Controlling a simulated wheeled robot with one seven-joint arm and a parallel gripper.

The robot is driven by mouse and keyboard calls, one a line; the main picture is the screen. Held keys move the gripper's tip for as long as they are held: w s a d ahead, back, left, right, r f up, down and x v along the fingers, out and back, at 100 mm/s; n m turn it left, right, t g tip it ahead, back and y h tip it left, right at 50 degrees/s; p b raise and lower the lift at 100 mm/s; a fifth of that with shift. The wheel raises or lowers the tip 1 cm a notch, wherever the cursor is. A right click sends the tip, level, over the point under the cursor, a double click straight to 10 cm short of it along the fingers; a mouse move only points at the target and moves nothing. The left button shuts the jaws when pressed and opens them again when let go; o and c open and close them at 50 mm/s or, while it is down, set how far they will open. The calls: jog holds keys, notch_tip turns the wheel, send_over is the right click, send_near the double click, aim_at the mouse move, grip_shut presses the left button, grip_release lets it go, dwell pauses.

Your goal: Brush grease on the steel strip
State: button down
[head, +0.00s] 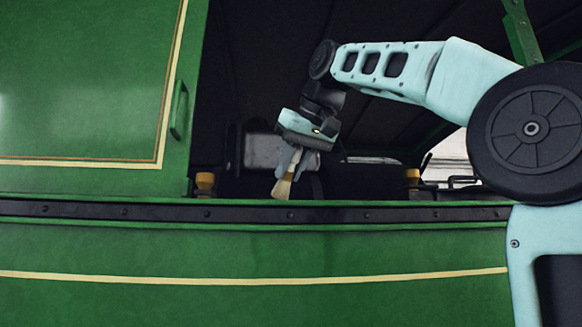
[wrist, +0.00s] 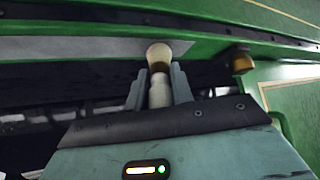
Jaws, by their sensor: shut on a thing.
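My gripper (head: 291,164) is shut on a brush and points down inside the dark opening, just behind the sill. The brush (head: 283,188) has pale bristles and hangs tilted, with its tip close to the sill's top edge. In the wrist view the brush (wrist: 158,52) shows between the two grey fingers of my gripper (wrist: 158,76). A flat grey strip (wrist: 85,48), which looks like the steel strip, lies along the green sill there. The bristle end overlaps the strip in that view; I cannot tell whether it touches. The head view does not show the strip clearly.
A black riveted band (head: 130,212) runs along the green tram side (head: 250,245) below the opening. A yellow-brown cup (head: 204,183) stands left of my gripper, and a similar one (head: 411,177) stands right. A green panel with a handle (head: 179,108) borders the opening on the left.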

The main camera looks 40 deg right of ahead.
jog(key=shift+s+d+p, duration=0.3)
jog(key=shift+s+d, duration=4.2)
jog(key=shift+d, duration=2.15)
jog(key=shift+s+d+p, duration=0.25)
jog(key=shift+s+d, duration=4.25)
jog(key=shift+d, duration=2.15)
jog(key=w+a+b, duration=0.5)
jog(key=w+a, duration=0.5)
jog(key=a, duration=0.5)
jog(key=shift+b, duration=0.3)
